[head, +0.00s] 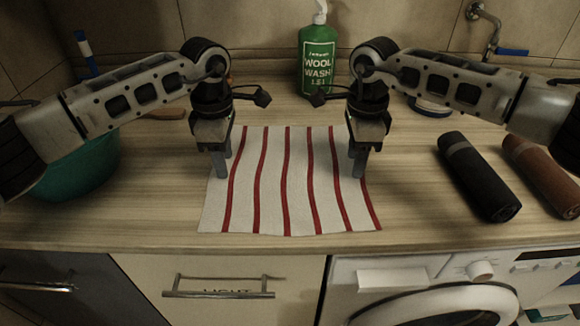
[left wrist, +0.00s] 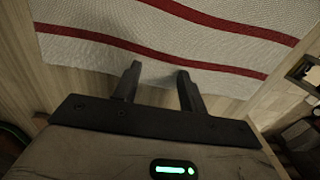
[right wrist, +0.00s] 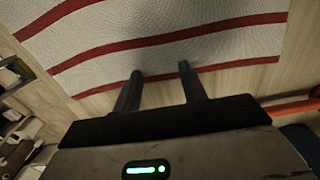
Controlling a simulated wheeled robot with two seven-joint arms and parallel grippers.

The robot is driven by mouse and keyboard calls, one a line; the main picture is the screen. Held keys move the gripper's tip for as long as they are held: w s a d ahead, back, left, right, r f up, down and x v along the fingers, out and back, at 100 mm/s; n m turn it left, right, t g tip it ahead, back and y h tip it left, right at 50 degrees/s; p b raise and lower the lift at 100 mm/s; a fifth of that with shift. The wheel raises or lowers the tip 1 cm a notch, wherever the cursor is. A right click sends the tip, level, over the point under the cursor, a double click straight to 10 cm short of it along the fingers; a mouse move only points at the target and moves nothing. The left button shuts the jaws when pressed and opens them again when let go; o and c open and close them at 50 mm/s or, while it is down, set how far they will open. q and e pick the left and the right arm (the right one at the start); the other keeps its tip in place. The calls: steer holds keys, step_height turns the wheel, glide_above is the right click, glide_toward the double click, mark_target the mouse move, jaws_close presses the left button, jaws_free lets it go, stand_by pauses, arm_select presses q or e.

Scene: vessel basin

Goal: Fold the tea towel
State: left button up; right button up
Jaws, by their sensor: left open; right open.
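The tea towel (head: 290,200) is white with red stripes and lies flat and spread out on the wooden counter. My left gripper (head: 222,172) is over its left edge, pointing down. In the left wrist view its two fingers (left wrist: 157,80) are apart with nothing between them, at the towel's edge (left wrist: 200,50). My right gripper (head: 357,170) is over the towel's right edge, pointing down. In the right wrist view its fingers (right wrist: 160,75) are also apart and empty, near the towel's edge (right wrist: 190,45). I cannot tell whether the fingertips touch the cloth.
A green wool wash bottle (head: 317,62) stands behind the towel. A teal basin (head: 85,170) is on the left. A black roll (head: 478,178) and a brown roll (head: 545,172) lie on the right. The counter's front edge is close below the towel.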

arm_select(q)
steer(key=shift+f, duration=0.1)
arm_select(e)
steer(key=shift+f, duration=0.15)
arm_select(q)
steer(key=shift+c, duration=0.4)
arm_select(e)
steer(key=shift+c, duration=0.4)
arm_select(q)
jaws_close()
arm_select(e)
jaws_close()
